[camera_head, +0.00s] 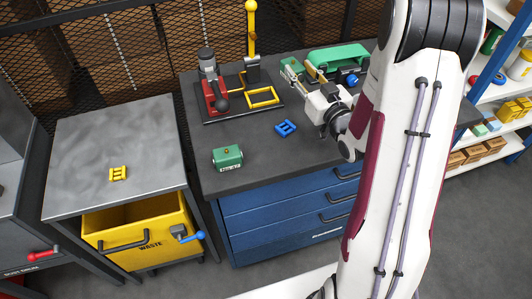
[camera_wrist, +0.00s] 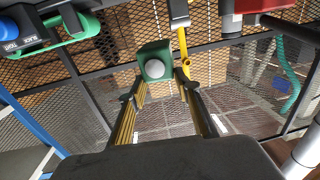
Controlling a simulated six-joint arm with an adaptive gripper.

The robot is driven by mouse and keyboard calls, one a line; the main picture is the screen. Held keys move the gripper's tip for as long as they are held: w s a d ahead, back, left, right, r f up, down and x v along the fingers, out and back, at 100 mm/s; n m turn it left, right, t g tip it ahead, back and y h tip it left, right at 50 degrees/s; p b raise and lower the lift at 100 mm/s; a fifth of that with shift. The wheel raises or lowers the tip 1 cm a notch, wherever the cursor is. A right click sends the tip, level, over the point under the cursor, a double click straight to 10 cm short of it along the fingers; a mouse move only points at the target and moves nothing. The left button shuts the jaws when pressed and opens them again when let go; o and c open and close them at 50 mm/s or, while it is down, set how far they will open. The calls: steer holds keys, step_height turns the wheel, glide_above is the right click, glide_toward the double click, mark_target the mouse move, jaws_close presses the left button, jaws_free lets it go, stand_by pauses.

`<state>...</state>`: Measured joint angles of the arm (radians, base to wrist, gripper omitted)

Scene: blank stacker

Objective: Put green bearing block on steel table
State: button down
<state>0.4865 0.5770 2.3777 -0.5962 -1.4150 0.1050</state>
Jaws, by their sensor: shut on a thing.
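My gripper (camera_head: 301,76) is shut on a green bearing block (camera_head: 291,65) and holds it above the back of the dark workbench. In the wrist view the block (camera_wrist: 154,60) sits between the fingertips (camera_wrist: 160,80), its round pale bore facing the camera. The steel table (camera_head: 80,150) is at the left of the head view, well away from my gripper. A yellow bracket-like part (camera_head: 118,173) lies on its top, and the rest of the top is bare.
A yellow waste bin (camera_head: 150,235) is under the steel table. Shelves stand at the right.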

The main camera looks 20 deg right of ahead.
steer(key=s+a+n+g+y, duration=0.7)
steer(key=s+a+n+y, duration=0.2)
steer(key=s+a+y, duration=0.2)
steer(key=shift+s+a+f+n+y, duration=0.25)
steer(key=shift+s+f+y, duration=0.2)
steer(key=shift+s+y, duration=0.45)
steer(key=shift+d+f, duration=0.1)
steer(key=shift+f, duration=2.85)
steer(key=shift+f, duration=0.1)
steer(key=shift+f, duration=1.75)
steer(key=shift+f, duration=0.2)
steer(key=c, duration=1.5)
jaws_free()
